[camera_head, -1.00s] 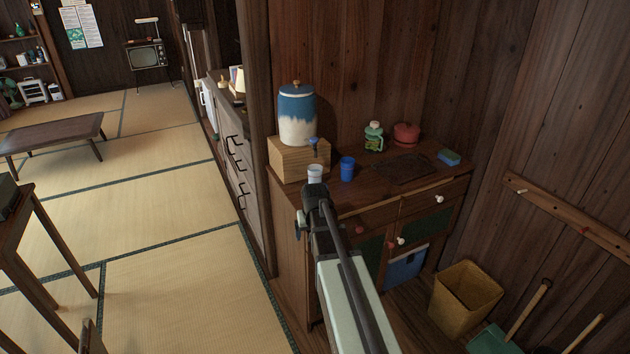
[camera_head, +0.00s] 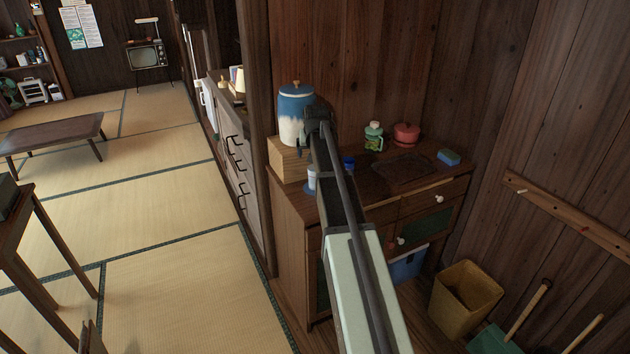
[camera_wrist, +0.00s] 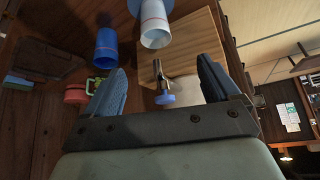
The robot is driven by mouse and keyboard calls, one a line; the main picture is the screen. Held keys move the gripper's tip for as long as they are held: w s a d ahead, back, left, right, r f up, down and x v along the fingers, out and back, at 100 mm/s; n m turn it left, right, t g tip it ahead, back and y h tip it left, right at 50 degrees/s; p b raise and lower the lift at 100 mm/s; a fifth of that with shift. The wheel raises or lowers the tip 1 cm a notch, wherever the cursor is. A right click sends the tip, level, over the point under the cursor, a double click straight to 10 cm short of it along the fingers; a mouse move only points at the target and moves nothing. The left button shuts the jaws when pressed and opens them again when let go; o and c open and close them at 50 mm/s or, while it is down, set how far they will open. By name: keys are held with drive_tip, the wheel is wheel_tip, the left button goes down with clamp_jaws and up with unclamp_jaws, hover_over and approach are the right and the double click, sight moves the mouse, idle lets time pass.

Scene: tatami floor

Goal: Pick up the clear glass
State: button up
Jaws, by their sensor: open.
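The clear glass (camera_wrist: 155,24) with a thin red line near its rim is at the top of the wrist view. In the head view only part of the clear glass (camera_head: 311,178) shows on the cabinet's left front, beside my arm. My gripper (camera_wrist: 160,65) is open and empty. Its two fingers are apart, with the glass beyond the tips and not between them. In the head view my gripper (camera_head: 305,150) is by the dispenser, above the glass, and its fingers are mostly hidden. A blue cup (camera_wrist: 106,48) stands beside the glass.
A blue-and-white dispenser (camera_head: 293,103) stands on a wooden block (camera_head: 288,160) behind the glass. Its blue-handled tap (camera_wrist: 165,98) shows between my fingers. A green-and-white jar (camera_head: 373,136), red pot (camera_head: 406,134) and sponge (camera_head: 448,156) stand farther right on the cabinet.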

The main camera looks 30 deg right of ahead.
drive_tip(key=shift+d+x, duration=0.15)
drive_tip(key=shift+x, duration=1.95)
drive_tip(key=shift+d+x, duration=0.15)
drive_tip(key=shift+x, duration=1.9)
drive_tip(key=shift+d+x, duration=0.15)
drive_tip(key=shift+x, duration=1.95)
drive_tip(key=shift+s, duration=0.15)
drive_tip(key=shift+c, duration=0.4)
drive_tip(key=shift+r, duration=0.1)
drive_tip(key=c, duration=1.4)
drive_tip(key=shift+c, duration=0.2)
drive_tip(key=shift+r, duration=0.1)
